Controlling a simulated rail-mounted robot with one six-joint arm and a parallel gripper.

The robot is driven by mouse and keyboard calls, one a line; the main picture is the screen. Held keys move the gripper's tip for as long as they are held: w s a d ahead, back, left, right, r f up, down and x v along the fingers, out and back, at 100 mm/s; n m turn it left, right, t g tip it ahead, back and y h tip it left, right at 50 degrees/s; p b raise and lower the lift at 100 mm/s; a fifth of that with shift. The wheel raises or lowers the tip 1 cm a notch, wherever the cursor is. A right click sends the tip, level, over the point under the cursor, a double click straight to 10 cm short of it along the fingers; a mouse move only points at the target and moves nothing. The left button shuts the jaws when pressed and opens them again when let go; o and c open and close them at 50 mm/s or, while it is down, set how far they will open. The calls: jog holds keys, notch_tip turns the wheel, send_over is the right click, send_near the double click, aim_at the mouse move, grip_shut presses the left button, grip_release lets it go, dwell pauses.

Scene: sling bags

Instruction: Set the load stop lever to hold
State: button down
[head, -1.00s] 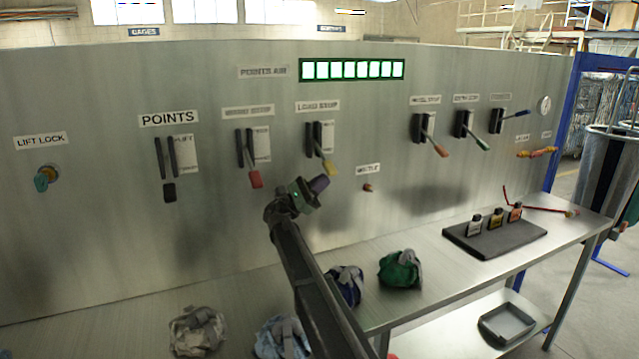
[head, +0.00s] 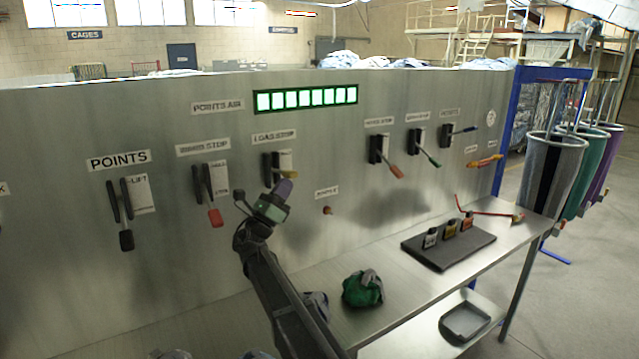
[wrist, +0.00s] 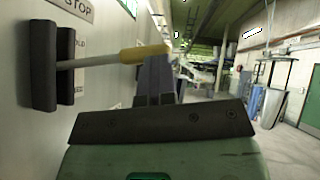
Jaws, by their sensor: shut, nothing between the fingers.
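The load stop lever has a yellow grip (head: 293,176) and sits on a dark slotted bracket (head: 267,166) under the LOAD STOP label (head: 274,136). In the wrist view its yellow grip (wrist: 146,53) sticks out from the wall, with the dark bracket (wrist: 42,65) at left. A partly hidden plate beside the bracket carries small lettering. My gripper (head: 285,186) is shut and empty, just below and left of the yellow grip in the head view. In the wrist view its fingertips (wrist: 155,62) overlap the grip's end. I cannot tell whether they touch it.
A red-handled lever (head: 215,217) is at left, with the POINTS lever (head: 126,240) beyond it. Red (head: 396,171) and green (head: 434,161) levers are at right. Below are a steel bench (head: 385,285), a green bag (head: 363,289) and a dark mat (head: 420,252).

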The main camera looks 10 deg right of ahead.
jog(key=shift+d+r+n+t+y+p, duration=0.25)
jog(key=shift+r+n+t+y+p, duration=0.45)
jog(key=shift+r+n, duration=0.45)
jog(key=shift+w+d+r+y+p, duration=0.15)
jog(key=shift+r+y+p, duration=0.05)
jog(key=shift+y+p, duration=0.15)
jog(key=shift+w+a+r+n+p, duration=0.25)
jog(key=shift+a+r+p, duration=0.15)
jog(key=shift+p, duration=0.05)
jog(key=shift+a, duration=0.1)
jog(key=b, duration=0.7)
send_near(283, 173)
jog(key=s, duration=0.4)
jog(key=shift+w+r, duration=0.2)
jog(key=shift+r, duration=0.2)
